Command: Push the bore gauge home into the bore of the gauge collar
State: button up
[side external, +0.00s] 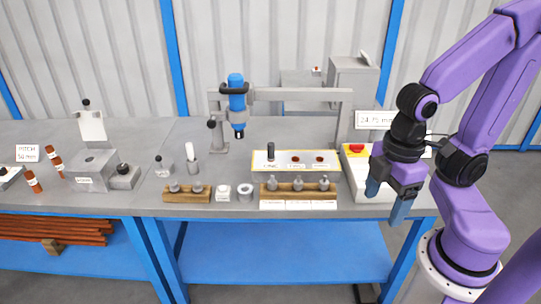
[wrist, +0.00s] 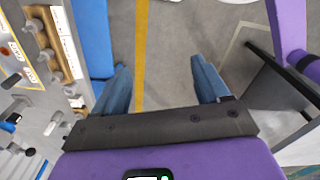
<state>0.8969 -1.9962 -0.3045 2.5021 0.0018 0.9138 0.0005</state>
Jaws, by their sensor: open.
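My gripper (side external: 386,205) is open and empty, hanging off the bench's right front, clear of every gauge. In the wrist view its two blue fingers (wrist: 160,66) stand wide apart with only floor between them. A grey ring with a dark bore, which looks like the gauge collar (side external: 245,194), sits near the bench's front edge between two wooden racks. Grey knobbed gauges stand in the right rack (side external: 298,190) and the left rack (side external: 187,195). I cannot tell which one is the bore gauge. No gauge is visible in the collar.
A small white block (side external: 223,192) stands beside the collar. Behind are a labelled panel (side external: 296,160) and a blue tool (side external: 236,100) on a grey stand. A box with a red button (side external: 356,149) is near my gripper. Metal blocks (side external: 93,170) stand at left.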

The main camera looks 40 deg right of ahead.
jog(key=shift+c, duration=0.7)
jog(key=shift+w, duration=0.1)
jog(key=w+f+n+t+h, duration=0.2)
jog(key=w+h, duration=0.2)
jog(key=w, duration=0.8)
jog(key=n+t+h, duration=0.6)
jog(key=n+h, duration=0.2)
jog(key=n, duration=0.2)
send_near(272, 145)
jog(key=x, duration=0.8)
jog(key=f+x, duration=0.1)
jog(key=x, duration=0.4)
jog(key=shift+w+a, duration=0.1)
jog(key=shift+a, duration=0.2)
jog(key=shift+r, duration=0.1)
grip_shut()
